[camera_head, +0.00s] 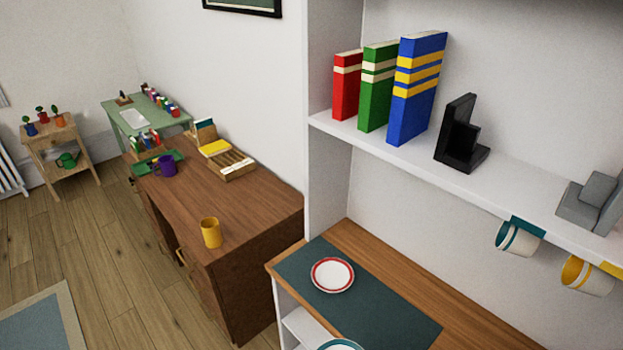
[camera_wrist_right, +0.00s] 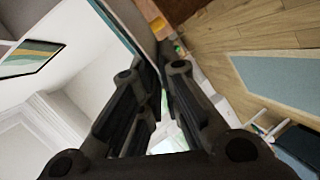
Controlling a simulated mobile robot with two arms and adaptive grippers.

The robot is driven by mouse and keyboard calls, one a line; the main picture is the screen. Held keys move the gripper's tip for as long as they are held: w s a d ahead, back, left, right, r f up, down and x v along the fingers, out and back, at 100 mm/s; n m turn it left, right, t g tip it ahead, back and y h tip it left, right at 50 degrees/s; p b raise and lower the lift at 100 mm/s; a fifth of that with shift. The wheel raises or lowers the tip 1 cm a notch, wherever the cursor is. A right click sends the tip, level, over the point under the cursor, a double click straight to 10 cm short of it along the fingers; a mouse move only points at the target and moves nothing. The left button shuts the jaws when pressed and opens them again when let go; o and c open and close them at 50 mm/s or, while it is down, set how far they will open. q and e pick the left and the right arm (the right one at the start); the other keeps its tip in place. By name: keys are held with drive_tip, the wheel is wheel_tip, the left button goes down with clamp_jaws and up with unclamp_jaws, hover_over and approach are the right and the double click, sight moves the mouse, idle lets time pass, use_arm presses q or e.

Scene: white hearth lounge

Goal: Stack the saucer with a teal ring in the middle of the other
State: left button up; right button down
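A white saucer with a red ring (camera_head: 332,275) lies flat on the dark teal mat (camera_head: 300,267) on the wooden counter, in the head view. A second saucer with a teal rim (camera_head: 340,344) is cut off by the bottom edge of the head view, so only its far edge shows. The two saucers are apart. My left gripper is not in view.
A white shelf (camera_head: 400,150) above the counter holds red, green and blue books (camera_head: 417,85) and a black bookend (camera_head: 460,140). A teal-and-white mug (camera_head: 517,240) and a yellow-and-white mug (camera_head: 585,276) hang below it. A brown desk (camera_head: 200,200) with a yellow mug (camera_head: 211,232) stands left.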

sight(333, 348)
drive_tip(key=w+r+b, duration=0.1)
drive_tip(key=w, duration=0.2)
drive_tip(key=w+r+b, duration=0.1)
drive_tip(key=w, duration=0.2)
drive_tip(key=w+d+r+b, duration=0.1)
drive_tip(key=w, duration=0.2)
drive_tip(key=shift+w+r, duration=0.3)
drive_tip(key=shift+w, duration=0.1)
drive_tip(key=w+d+r+m+h+b, duration=0.2)
drive_tip(key=w+d+r+b, duration=0.4)
drive_tip(key=w+r, duration=0.55)
drive_tip(key=s+d+r+m+h+b, duration=0.1)
drive_tip(key=d+r, duration=0.1)
drive_tip(key=r, duration=0.2)
drive_tip(key=s+d+r+m+t+h+b, duration=0.1)
drive_tip(key=s+d+r+h+b, duration=0.1)
drive_tip(key=r, duration=0.3)
drive_tip(key=shift+d+r, duration=0.25)
drive_tip(key=shift+d, duration=0.35)
